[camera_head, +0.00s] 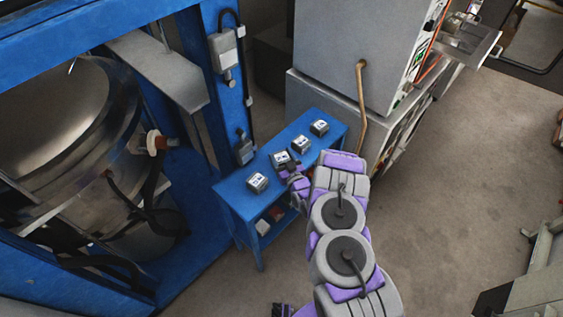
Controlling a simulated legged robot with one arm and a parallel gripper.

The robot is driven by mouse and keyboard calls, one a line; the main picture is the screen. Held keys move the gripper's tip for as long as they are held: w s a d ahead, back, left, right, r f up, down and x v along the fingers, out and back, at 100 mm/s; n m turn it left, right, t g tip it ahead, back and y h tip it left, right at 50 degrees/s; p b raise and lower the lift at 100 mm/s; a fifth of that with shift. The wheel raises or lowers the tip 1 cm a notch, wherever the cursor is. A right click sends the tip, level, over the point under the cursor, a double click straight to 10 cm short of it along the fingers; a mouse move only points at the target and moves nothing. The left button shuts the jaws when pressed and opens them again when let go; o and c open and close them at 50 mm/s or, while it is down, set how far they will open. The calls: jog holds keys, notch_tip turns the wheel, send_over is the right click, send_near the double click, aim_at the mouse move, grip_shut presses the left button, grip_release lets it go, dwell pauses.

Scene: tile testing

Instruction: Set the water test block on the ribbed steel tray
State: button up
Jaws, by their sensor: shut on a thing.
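Several small grey test blocks with white-and-dark labels stand in a row on a blue table (233,189). They are a front-left block (257,182), a second block (280,158), a third block (301,144) and a far block (319,127). The labels are too small to tell which is the water one. My gripper (286,169) is at the second block and shut on it; my wrist partly hides the fingers. The block is at about table height; whether it touches the top is unclear. A shiny metal tray-like shelf (478,38) juts out at upper right; its ribs cannot be made out.
A blue frame with a large steel drum (60,120) fills the left. A tall grey cabinet (345,45) stands behind the table, with a brown pipe (361,100) at its front. Open concrete floor (460,150) lies to the right.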

notch_tip(320, 180, down, 2)
jog(key=shift+f+b, duration=0.15)
jog(key=shift+b, duration=0.2)
jog(key=o, duration=1.3)
jog(key=shift+p+v, duration=2.25)
jog(key=shift+v, duration=3.8)
jog(key=shift+a, duration=0.1)
